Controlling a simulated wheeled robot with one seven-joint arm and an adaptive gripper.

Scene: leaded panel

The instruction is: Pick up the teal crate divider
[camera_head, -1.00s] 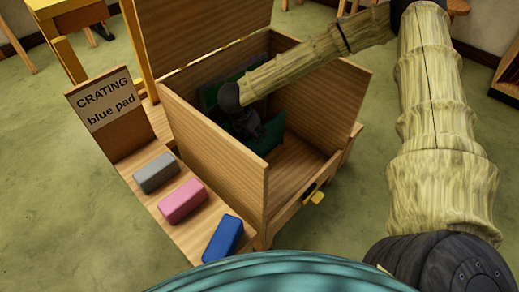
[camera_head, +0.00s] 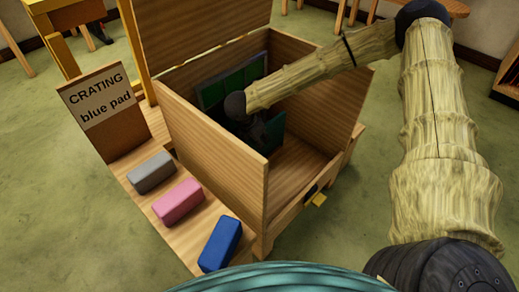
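The teal crate divider (camera_head: 273,132) shows inside the open wooden crate (camera_head: 215,143), upright beside my gripper. Much of it is hidden behind the gripper and the crate's near wall. My gripper (camera_head: 256,132) is down inside the crate at the divider, dark against the shaded interior. Its fingers cannot be made out, so I cannot tell whether they are closed on the divider. A green panel with dark lines (camera_head: 233,82) stands against the back of the crate, behind my gripper.
The crate's lid (camera_head: 195,30) is raised at the back. A ledge on the left holds grey (camera_head: 151,172), pink (camera_head: 178,201) and blue (camera_head: 220,243) pads and a sign reading "CRATING blue pad" (camera_head: 99,107). The crate's right floor is clear.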

